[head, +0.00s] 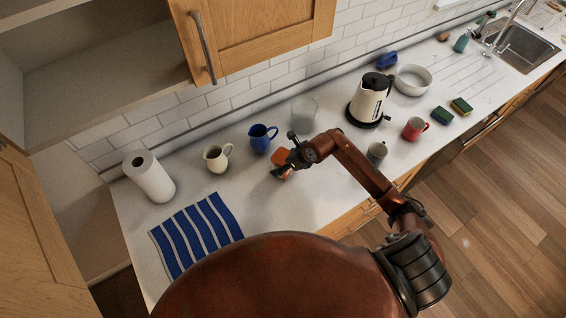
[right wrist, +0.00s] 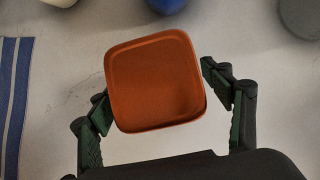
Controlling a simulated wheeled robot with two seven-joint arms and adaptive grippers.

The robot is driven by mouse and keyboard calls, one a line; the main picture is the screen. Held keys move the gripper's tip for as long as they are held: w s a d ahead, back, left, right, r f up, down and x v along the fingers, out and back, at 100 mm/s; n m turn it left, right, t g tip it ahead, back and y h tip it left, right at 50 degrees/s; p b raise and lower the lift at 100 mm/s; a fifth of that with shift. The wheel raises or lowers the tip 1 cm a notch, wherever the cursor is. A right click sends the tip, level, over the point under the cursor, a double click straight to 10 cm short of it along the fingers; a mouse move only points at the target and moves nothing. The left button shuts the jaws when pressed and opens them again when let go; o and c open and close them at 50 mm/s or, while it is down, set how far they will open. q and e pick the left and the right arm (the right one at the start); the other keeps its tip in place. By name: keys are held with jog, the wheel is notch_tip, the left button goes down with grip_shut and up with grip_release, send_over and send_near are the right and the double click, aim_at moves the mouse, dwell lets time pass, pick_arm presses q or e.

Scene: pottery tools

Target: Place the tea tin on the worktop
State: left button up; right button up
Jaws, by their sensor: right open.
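The tea tin (head: 279,157) is a small orange, square-topped tin at the worktop's middle, in front of the blue jug. In the right wrist view, the tin (right wrist: 155,82) shows its square lid from above, slightly turned. My right gripper (right wrist: 160,98) is open, with one finger on each side of the tin. Gaps show beside the fingers, more clearly on the right. In the head view, my right gripper (head: 284,165) partly hides the tin. The tin appears to stand upright on the pale worktop (head: 310,205). My left gripper is out of view.
A grey mug (head: 376,153), kettle (head: 368,101) and red mug (head: 414,129) stand right.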

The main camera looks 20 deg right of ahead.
jog(key=b+v, duration=0.1)
jog(key=v, duration=1.1)
jog(key=shift+b, duration=0.35)
jog(key=shift+a, duration=0.1)
